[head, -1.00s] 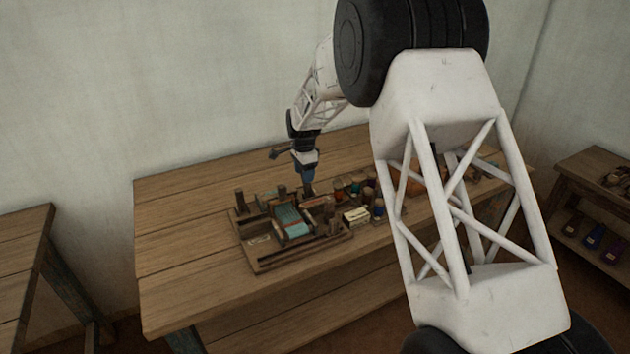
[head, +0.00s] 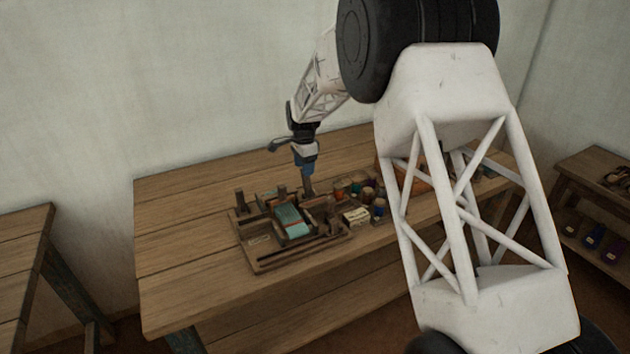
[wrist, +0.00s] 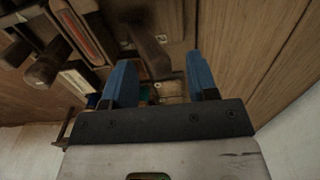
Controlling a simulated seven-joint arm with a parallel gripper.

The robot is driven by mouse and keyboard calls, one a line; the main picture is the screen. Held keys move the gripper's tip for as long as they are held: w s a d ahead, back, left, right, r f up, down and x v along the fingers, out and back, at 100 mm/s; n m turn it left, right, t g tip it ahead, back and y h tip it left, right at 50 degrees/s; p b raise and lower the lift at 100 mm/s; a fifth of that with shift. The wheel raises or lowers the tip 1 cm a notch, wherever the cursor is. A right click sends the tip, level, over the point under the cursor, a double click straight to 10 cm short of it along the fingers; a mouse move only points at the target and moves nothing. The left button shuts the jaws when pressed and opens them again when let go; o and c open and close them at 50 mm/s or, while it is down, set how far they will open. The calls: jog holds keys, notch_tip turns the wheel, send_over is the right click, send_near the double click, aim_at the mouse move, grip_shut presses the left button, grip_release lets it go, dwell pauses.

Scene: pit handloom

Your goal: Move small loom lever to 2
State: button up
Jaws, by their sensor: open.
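The small handloom (head: 290,258) is a wooden frame with teal cloth (head: 290,219) on the table. My gripper (head: 308,188) points down at its far right corner. In the wrist view my gripper (wrist: 161,78) is open, with two blue fingers apart. A dark wooden lever (wrist: 150,50) reaches into the gap between the fingers, with space on both sides and no contact that I can see. Small pale number marks show beside its end, too small to read. In the head view the fingers partly hide this lever.
Other wooden pegs (wrist: 46,66) stand on the loom, left of the lever in the wrist view. Small thread spools (head: 356,188) and a pale labelled box (head: 356,216) lie right of the loom. The table's (head: 185,225) left side is bare.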

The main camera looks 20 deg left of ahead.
jog(key=shift+r, duration=2)
jog(key=shift+s+d+r, duration=0.1)
jog(key=shift+d+r, duration=0.25)
jog(key=shift+d, duration=0.15)
jog(key=s+d+r+n, duration=0.1)
jog(key=s+d+r, duration=0.55)
jog(key=d, duration=0.45)
jog(key=s+d+r+n+t, duration=0.1)
jog(key=s+d+r+n, duration=0.1)
jog(key=s+d+r, duration=0.65)
jog(key=s+d+r+n, duration=0.1)
jog(key=s+d+r, duration=0.3)
jog(key=d, duration=0.9)
jog(key=s+d+f+n, duration=0.1)
jog(key=s+d, duration=0.4)
jog(key=s, duration=0.5)
jog(key=s+d+f+n+t, duration=0.1)
jog(key=s+d+f+n, duration=0.1)
jog(key=s+d, duration=0.4)
jog(key=s+d+f+n, duration=0.1)
jog(key=s+d, duration=0.5)
jog(key=s, duration=1)
jog(key=shift+s+f+n+t, duration=0.15)
jog(key=shift+f+n+t, duration=0.2)
jog(key=shift+f, duration=0.25)
